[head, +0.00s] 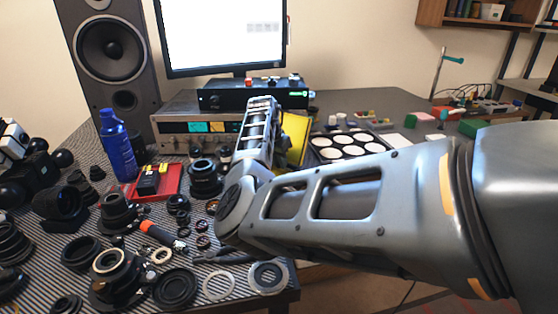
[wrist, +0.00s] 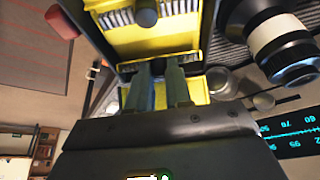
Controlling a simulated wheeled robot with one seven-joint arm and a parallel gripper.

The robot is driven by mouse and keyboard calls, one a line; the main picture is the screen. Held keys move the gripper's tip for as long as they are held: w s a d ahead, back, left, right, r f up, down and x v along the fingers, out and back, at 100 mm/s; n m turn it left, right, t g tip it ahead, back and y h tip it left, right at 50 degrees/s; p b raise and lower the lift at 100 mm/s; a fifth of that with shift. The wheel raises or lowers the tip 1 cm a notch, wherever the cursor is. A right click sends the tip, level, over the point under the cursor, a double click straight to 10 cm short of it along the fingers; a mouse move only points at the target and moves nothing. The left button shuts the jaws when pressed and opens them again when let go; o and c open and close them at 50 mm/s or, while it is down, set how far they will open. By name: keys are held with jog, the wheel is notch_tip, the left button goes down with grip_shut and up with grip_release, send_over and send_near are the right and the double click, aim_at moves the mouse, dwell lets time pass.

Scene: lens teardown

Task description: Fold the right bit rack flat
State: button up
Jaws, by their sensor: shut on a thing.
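The bit case (head: 296,136) shows in the head view as a yellow shape behind my arm, partly hidden by it. In the wrist view a yellow bit rack (wrist: 160,48) with rows of grey bits fills the top middle. My gripper (wrist: 163,72) reaches up to the near yellow edge of the rack, its two dark fingers close together and shut on it. The exact contact is hard to make out, and the rack's hinge is hidden. My gripper's fingertips are hidden in the head view.
A black-and-white lens part (wrist: 282,45) lies close to the right of the rack in the wrist view. A palette of white discs (head: 346,147) is right of the case. Several lens parts, a blue bottle (head: 117,145) and a red tray (head: 158,182) crowd the table's left.

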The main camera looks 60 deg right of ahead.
grip_shut()
jog(key=shift+a+f+h+b, duration=0.35)
jog(key=shift+h+b, duration=0.25)
jog(key=shift+h, duration=0.35)
jog(key=shift+a+f+h+b, duration=0.35)
jog(key=shift+h+b, duration=0.25)
jog(key=shift+h, duration=0.35)
jog(key=shift+a+f+h+b, duration=0.2)
jog(key=shift+a+h+b, duration=0.1)
jog(key=shift+h+b, duration=0.85)
jog(key=shift+b, duration=0.3)
jog(key=shift+w, duration=0.1)
jog(key=shift+r, duration=0.1)
jog(key=o, duration=0.7)
grip_release()
jog(key=shift+g, duration=0.3)
